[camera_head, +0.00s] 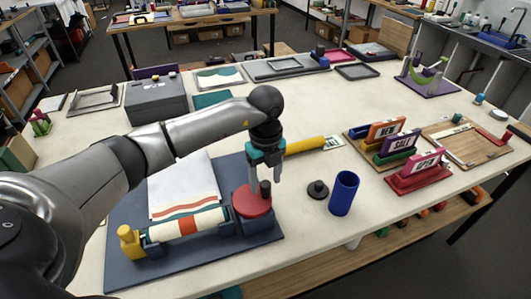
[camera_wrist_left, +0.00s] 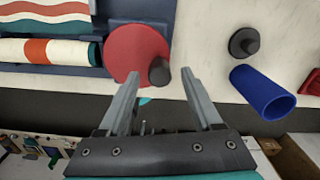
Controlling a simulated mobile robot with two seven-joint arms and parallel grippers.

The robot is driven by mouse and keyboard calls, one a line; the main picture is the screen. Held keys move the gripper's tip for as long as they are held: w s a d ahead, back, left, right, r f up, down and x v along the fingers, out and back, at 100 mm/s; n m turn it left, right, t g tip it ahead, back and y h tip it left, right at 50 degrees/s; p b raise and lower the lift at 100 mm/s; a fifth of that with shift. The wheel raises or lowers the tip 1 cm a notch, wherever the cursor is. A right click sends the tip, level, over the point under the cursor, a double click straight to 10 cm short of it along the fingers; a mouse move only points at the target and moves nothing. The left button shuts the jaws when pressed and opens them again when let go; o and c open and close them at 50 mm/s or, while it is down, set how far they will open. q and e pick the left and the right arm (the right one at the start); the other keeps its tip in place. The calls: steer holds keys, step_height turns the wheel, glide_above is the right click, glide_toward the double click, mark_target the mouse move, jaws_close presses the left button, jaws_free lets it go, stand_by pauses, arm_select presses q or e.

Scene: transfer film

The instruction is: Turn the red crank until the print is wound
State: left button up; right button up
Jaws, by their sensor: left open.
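The red crank (camera_head: 250,204) is a round disc with an upright dark knob (camera_head: 265,188) near its edge. It sits at the right end of a roller (camera_head: 187,224) on a dark blue board (camera_head: 125,205). A white print (camera_head: 183,182) with red and teal wavy stripes runs onto the roller, whose wrap shows an orange band. My left gripper (camera_head: 265,186) points down over the crank, its fingers apart. In the left wrist view the knob (camera_wrist_left: 159,71) appears between the open fingertips (camera_wrist_left: 160,76), with the crank (camera_wrist_left: 130,50) behind. Contact cannot be told. My right gripper is out of view.
A blue cup (camera_head: 343,194) and a dark round knobbed piece (camera_head: 318,189) stand right of the board. A yellow tube (camera_head: 306,145) lies behind the gripper. Coloured stamp racks (camera_head: 418,178) stand farther right. A grey box (camera_head: 156,101) stands at the back left.

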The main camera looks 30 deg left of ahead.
arm_select(q)
step_height(320, 180, up, 13)
steer(key=shift+b, duration=0.3)
steer(key=shift+r, duration=0.1)
